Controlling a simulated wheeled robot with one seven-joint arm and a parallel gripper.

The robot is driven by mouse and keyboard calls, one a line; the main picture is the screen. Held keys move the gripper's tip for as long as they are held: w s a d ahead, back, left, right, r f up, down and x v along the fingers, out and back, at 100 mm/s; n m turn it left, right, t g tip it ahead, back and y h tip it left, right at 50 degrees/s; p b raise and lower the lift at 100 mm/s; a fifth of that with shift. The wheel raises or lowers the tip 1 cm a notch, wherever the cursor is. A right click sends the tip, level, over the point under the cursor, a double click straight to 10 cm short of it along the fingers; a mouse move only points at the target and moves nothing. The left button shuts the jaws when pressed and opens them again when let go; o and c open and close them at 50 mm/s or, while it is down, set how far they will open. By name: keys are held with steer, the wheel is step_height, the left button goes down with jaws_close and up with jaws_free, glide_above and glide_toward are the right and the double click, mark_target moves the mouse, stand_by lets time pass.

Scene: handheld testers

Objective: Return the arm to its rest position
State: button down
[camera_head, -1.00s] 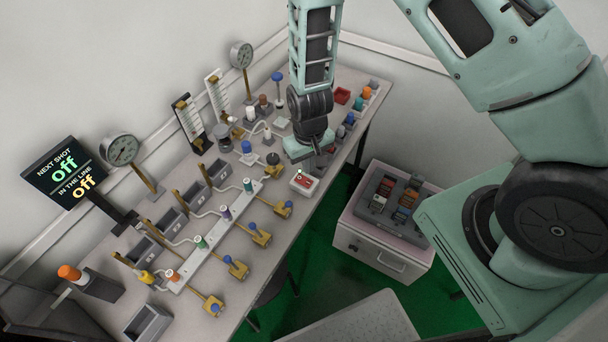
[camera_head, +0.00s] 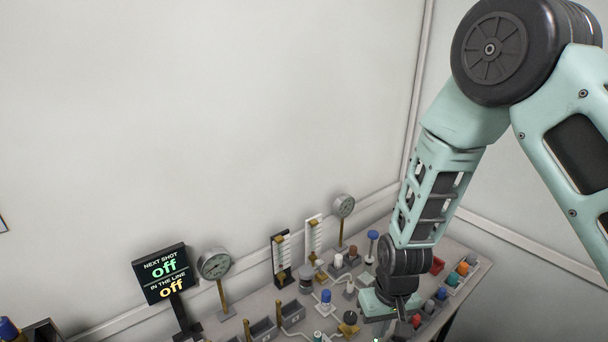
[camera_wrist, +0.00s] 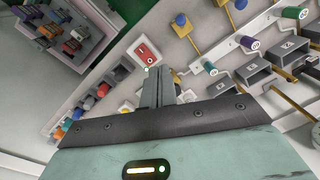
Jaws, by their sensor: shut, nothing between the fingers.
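My gripper (camera_wrist: 158,85) shows in the wrist view with its fingers together and nothing between them. It hangs above the bench, with a white plate bearing a red rocker switch (camera_wrist: 146,52) just beyond the fingertips in that view. In the head view my arm comes down from the upper right, and my wrist ends low over the bench (camera_head: 268,296). The fingertips are hard to make out there, close to the bottom edge of the picture.
A display reading "off" twice (camera_head: 165,274) and a dial gauge (camera_head: 214,264) stand left of my arm. Coloured knobs and bins crowd the bench around my wrist. A crate with coloured blocks (camera_wrist: 68,35) sits beyond the bench. The wall above is clear.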

steer(key=s+a+r+n, duration=0.1)
steer(key=s+a+r, duration=0.1)
steer(key=s+r, duration=0.15)
steer(key=s+a+r+n+y+b, duration=0.1)
steer(key=s+a+r, duration=0.1)
steer(key=r, duration=0.3)
steer(key=s+a+r+n, duration=0.1)
steer(key=s+r, duration=0.2)
steer(key=r, duration=0.2)
steer(key=s+d+r+n+h+b, duration=0.1)
steer(key=s+d+r+n, duration=0.1)
steer(key=s+r, duration=0.5)
steer(key=s+n, duration=0.1)
steer(key=s, duration=0.2)
steer(key=shift+s+b, duration=0.15)
steer(key=shift+b, duration=0.15)
